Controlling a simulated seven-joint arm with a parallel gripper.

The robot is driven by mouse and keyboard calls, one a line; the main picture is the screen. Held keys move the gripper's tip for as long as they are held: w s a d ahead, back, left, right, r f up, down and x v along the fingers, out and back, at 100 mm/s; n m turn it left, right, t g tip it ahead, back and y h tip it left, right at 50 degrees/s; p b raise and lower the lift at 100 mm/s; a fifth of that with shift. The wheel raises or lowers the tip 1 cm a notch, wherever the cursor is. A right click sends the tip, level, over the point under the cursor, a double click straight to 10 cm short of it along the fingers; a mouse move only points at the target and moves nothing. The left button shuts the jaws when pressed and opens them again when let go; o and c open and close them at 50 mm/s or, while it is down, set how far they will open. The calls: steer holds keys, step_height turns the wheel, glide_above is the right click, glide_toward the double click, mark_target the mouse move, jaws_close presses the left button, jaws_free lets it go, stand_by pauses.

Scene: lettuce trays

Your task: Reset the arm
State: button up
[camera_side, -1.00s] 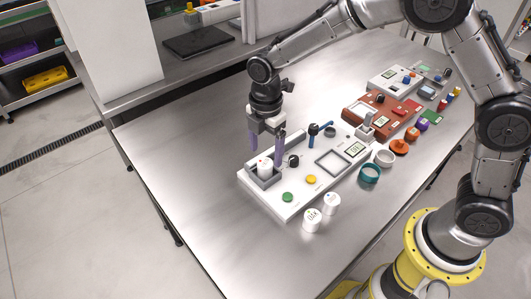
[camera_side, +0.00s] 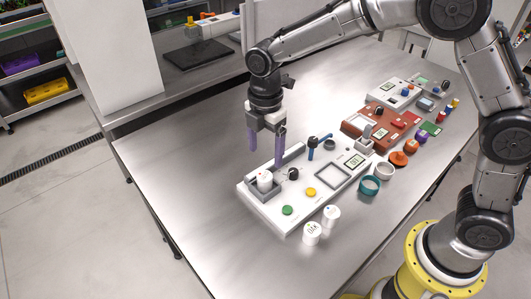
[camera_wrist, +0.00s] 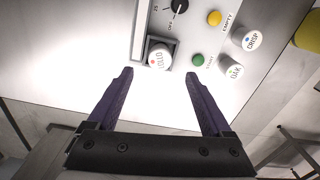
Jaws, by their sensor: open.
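My gripper (camera_side: 266,158) is open and empty, with its two purple fingers pointing down above the left end of a white console (camera_side: 284,222). In the wrist view, nothing shows between the fingertips (camera_wrist: 158,73). A white cup with a red mark (camera_side: 264,180) sits in a grey square holder at that end of the console. It also shows in the wrist view (camera_wrist: 159,57), just beyond the fingertips and apart from them.
Two white lidded cups (camera_side: 312,233) (camera_side: 331,215) stand at the console's front edge. A red-brown console (camera_side: 357,123) stands behind. The table's left side (camera_side: 175,165) is clear.

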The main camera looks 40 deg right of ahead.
step_height(320, 180, up, 7)
stand_by(0.5)
steer(key=shift+d, duration=0.1)
steer(key=s+d+r+m+t, duration=0.3)
steer(key=s+d+r+m, duration=0.1)
steer(key=s+d+r, duration=0.7)
steer(key=s+d+f+m+t, duration=0.1)
steer(key=s+f+m, duration=0.2)
steer(key=s+m, duration=0.4)
steer(key=s+d+f+m+t, duration=0.1)
steer(key=s+d+f+m, duration=0.1)
steer(key=s+m, duration=0.5)
steer(key=shift+f+m+t, duration=0.3)
steer(key=shift+f+m, duration=0.2)
steer(key=shift+m, duration=0.3)
